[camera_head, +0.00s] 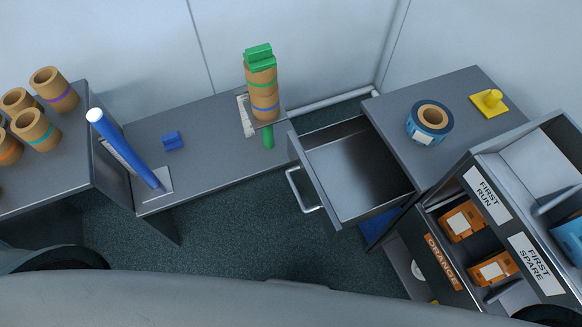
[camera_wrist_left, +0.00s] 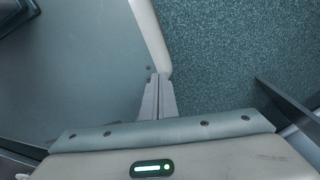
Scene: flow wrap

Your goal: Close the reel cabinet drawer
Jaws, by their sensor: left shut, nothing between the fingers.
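The reel cabinet drawer (camera_head: 358,162) stands pulled out of the grey cabinet (camera_head: 392,104) at the right of the head view. It is open and looks empty inside. Its bar handle (camera_head: 304,194) is on the front, facing left. My left gripper (camera_wrist_left: 158,98) shows only in the left wrist view, with its fingers together and nothing between them. It is above the floor beside a pale edge, and the drawer cannot be made out in that view. Neither gripper shows in the head view.
A blue reel (camera_head: 429,121) and a yellow piece (camera_head: 490,102) sit on the cabinet top. A shelf with orange packs (camera_head: 462,220) stands at right. A grey table (camera_head: 205,150) holds a blue post (camera_head: 128,150) and stacked cores (camera_head: 263,90). Dark floor (camera_head: 235,235) is clear before the drawer.

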